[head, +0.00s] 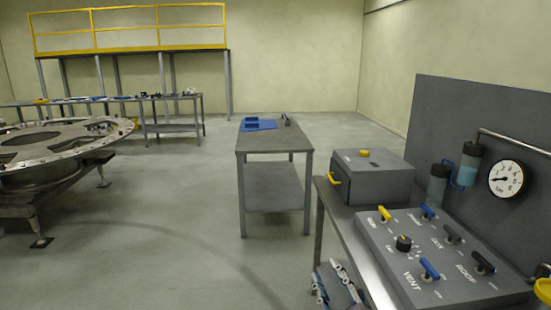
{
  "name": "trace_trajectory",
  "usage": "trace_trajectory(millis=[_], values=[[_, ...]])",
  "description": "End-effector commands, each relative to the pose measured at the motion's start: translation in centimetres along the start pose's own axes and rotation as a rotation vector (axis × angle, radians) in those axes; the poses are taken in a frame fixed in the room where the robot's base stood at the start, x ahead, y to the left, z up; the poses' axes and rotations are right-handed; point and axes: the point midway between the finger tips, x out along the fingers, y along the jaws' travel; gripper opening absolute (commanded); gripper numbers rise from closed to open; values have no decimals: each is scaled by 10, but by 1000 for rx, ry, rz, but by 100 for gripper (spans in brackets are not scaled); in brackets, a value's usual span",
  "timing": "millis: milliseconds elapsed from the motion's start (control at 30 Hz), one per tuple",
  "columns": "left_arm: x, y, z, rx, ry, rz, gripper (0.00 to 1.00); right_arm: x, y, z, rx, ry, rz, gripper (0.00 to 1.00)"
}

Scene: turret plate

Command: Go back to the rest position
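My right gripper (328,276) shows at the bottom edge, low in front of the control bench, with silver and blue finger links. Its two fingers look apart, with nothing seen between them. The bottom edge of the picture cuts off the rest of it. My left gripper is not in view.
The control bench at right carries a grey box (372,175), a switch panel (440,260) and a gauge (505,178). A small table (272,143) with a blue item (258,124) stands mid-floor. A round metal plate (60,150) is at left. The floor between is clear.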

Motion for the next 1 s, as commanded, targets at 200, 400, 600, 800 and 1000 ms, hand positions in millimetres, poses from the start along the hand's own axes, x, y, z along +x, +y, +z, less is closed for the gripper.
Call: trace_trajectory(millis=[200, 400, 600, 800, 1000], values=[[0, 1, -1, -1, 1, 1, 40, -105, -49, 125, 312, -525, -119, 30], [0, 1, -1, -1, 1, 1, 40, -208, -93, 176, 471, -862, -250, 30], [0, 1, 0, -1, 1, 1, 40, -285, -120, 188, 558, -1072, -356, 30], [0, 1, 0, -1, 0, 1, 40, -350, -138, 187, 618, -1237, -452, 30], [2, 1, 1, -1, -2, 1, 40, -338, -172, 225, 611, -1251, -461, 30]])
